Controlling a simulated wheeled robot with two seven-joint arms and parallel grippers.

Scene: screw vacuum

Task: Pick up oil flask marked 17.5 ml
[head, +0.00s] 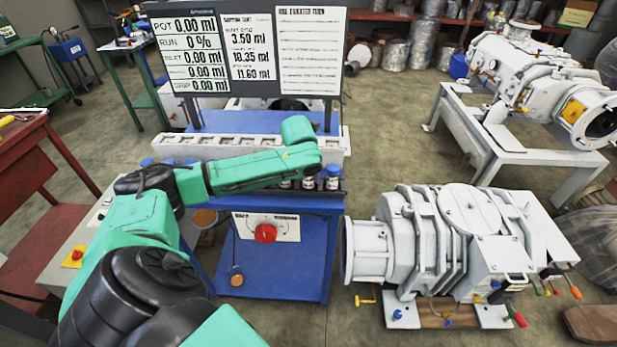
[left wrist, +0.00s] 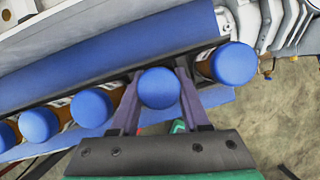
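Several brown oil flasks with blue caps stand in a row on the rack at the blue bench. In the head view some show beside my green left arm, one of them an end flask (head: 333,178). Their marks are too small to read, so I cannot tell which is 17.5 ml. In the left wrist view the fingers of my left gripper (left wrist: 159,78) stand on either side of one flask's blue cap (left wrist: 158,90), which is in line with its neighbours. Whether the fingers press on the flask is hidden by the cap. My right gripper is out of view.
Neighbouring caps stand close on the left (left wrist: 90,107) and right (left wrist: 232,63) of the fingers. A display board (head: 250,50) rises behind the blue bench (head: 285,265). A large pale pump (head: 450,235) sits on the floor to the right.

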